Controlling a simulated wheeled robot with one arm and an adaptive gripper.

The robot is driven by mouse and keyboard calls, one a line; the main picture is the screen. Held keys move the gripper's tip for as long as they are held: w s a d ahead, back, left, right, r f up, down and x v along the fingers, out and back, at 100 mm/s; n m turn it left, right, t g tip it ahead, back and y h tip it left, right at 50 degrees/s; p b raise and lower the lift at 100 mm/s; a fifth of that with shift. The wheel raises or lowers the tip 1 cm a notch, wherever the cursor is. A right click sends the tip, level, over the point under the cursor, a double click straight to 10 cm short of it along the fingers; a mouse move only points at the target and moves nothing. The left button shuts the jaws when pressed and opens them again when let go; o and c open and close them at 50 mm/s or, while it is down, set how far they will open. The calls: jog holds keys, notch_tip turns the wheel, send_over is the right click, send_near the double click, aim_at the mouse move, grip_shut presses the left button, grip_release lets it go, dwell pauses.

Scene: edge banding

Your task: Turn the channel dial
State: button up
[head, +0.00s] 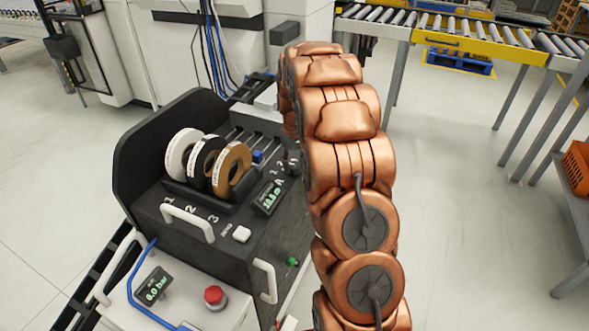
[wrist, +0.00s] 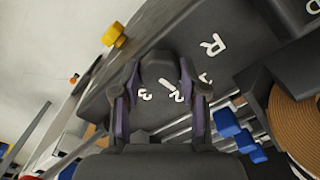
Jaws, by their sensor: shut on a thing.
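The channel dial (wrist: 160,68) is a dark knob on the black panel (wrist: 232,62) of the machine. In the wrist view my gripper (wrist: 160,84) is shut on it, with one finger on each side. White marks R, 2 and 3 stand around the dial, and another mark beside R is partly hidden by a finger. A short white stroke shows at the dial's near edge; I cannot tell for sure which mark it points at.
Three tape rolls (head: 206,160) stand in a rack on the machine's top, beside a display (head: 268,197) and white handles (head: 188,222). A red button (head: 215,297) sits on the lower white cabinet.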

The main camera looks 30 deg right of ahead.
aim_at(294, 165)
jog(key=m+b, duration=0.2)
jog(key=m, duration=0.2)
jog(key=shift+m, duration=0.7)
jog(key=o, duration=1.1)
jog(key=shift+o, duration=0.2)
notch_tip(294, 165, up, 12)
dwell(0.5)
